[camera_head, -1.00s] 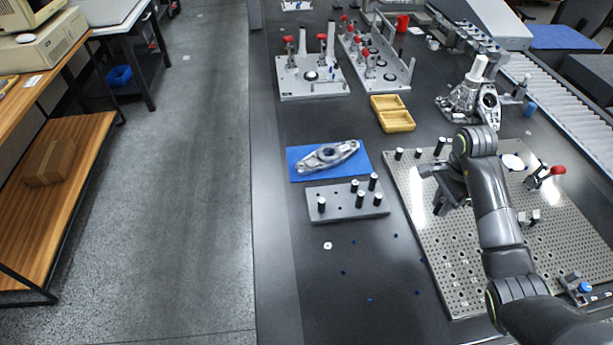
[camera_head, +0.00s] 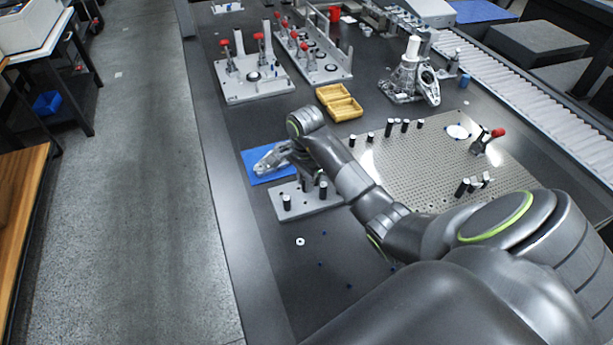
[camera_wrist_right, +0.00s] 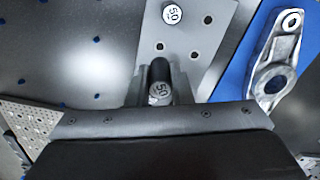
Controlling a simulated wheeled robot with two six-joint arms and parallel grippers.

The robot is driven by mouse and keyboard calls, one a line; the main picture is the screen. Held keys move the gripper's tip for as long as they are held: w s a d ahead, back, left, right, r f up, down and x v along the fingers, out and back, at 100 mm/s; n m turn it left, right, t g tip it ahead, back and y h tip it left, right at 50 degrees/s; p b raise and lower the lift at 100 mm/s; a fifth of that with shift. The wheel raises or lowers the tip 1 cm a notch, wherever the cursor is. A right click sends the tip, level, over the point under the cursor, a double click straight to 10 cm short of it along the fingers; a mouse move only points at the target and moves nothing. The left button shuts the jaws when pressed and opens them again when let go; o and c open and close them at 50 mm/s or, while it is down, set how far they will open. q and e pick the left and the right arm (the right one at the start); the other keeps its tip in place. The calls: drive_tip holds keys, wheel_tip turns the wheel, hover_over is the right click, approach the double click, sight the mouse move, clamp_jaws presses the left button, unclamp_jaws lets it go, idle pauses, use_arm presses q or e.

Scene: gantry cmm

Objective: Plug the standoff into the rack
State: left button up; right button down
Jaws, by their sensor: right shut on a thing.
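The rack (camera_head: 312,208) is a grey plate with holes, in front of a blue mat; black standoffs with light tops stand in it, one at its left end (camera_head: 287,202). My right gripper (camera_head: 306,180) is over the rack's back part. In the right wrist view the jaws (camera_wrist_right: 160,92) are shut on a dark standoff (camera_wrist_right: 159,72) whose light end is marked 50. Bare holes of the rack (camera_wrist_right: 180,35) and another standoff marked 50 (camera_wrist_right: 172,14) show beyond it. Whether the held standoff's far end is in a hole is hidden. My left gripper is not in view.
A grey metal casting (camera_wrist_right: 272,85) lies on the blue mat (camera_head: 255,178) beside the rack. A perforated plate (camera_head: 430,165) with several standoffs is to the right. Yellow trays (camera_head: 340,103) and clamp fixtures (camera_head: 250,88) stand behind. Dark table in front of the rack is mostly free.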

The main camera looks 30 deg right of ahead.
drive_tip(key=b, duration=0.3)
hover_over(305, 195)
drive_tip(key=s+a, duration=0.1)
drive_tip(key=s, duration=0.1)
drive_tip(key=shift+s+a+f, duration=0.1)
drive_tip(key=shift+f, duration=1)
drive_tip(key=shift+s+a+f, duration=0.1)
drive_tip(key=shift+f, duration=1)
drive_tip(key=shift+r, duration=0.1)
drive_tip(key=shift+f+b, duration=0.9)
drive_tip(key=shift+b, duration=0.1)
drive_tip(key=c, duration=1.2)
unclamp_jaws()
